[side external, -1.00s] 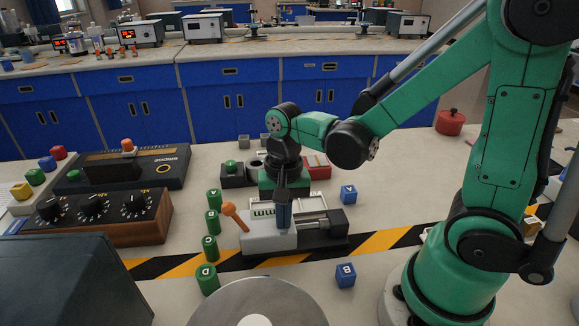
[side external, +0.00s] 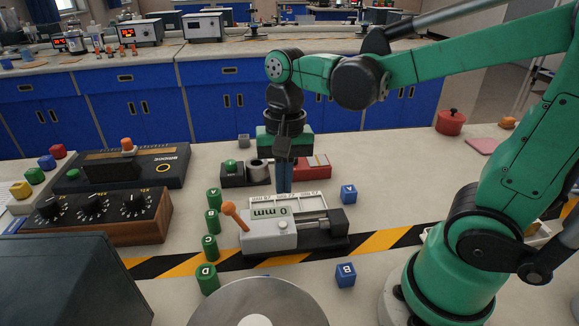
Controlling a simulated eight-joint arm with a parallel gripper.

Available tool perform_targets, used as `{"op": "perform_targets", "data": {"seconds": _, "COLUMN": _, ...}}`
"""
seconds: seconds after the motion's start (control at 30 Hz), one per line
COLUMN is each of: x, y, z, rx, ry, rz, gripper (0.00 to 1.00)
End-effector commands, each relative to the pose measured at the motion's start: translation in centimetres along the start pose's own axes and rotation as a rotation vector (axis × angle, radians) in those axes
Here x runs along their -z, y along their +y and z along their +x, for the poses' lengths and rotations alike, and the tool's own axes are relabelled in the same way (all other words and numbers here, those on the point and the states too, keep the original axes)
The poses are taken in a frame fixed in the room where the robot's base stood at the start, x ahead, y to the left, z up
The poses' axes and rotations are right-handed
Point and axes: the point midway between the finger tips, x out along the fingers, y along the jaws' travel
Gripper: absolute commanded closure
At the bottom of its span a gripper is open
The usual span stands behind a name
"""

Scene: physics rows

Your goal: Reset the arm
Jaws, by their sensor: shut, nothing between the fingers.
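My gripper (side external: 284,188) points down just behind the grey measuring device (side external: 268,240). Its dark blue fingers are together and empty. The fingertips show close to the white slotted tray (side external: 312,201) behind the device; whether they touch it I cannot tell. The device has a display reading "0 mm", an orange-knobbed lever (side external: 230,209) on its left and a black block on its right. My green arm reaches in from the right, with the wrist above the bench.
Green lettered cylinders (side external: 208,279) stand in a row left of the device. Blue cubes (side external: 345,275) stand to its right. A dial box (side external: 95,215) and a bridge box (side external: 125,168) are at left. A red pot (side external: 450,122) is at the back right.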

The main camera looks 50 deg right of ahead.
Motion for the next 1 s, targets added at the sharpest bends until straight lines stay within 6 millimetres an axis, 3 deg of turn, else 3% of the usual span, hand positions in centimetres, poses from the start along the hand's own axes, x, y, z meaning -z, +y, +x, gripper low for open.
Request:
{"op": "perform_targets", "data": {"seconds": 0.2, "x": -0.03, "y": 0.04, "z": -0.92, "rx": -0.003, "ry": -0.003, "rz": 0.001, "gripper": 1.0}}
{"op": "perform_targets", "data": {"seconds": 0.83, "x": -0.04, "y": 0.05, "z": -0.95, "rx": -0.001, "ry": -0.001, "rz": -0.003, "gripper": 1.0}}
{"op": "perform_targets", "data": {"seconds": 1.0, "x": -0.11, "y": 0.28, "z": -0.96, "rx": 0.071, "ry": 0.107, "rz": -0.16, "gripper": 1.0}}
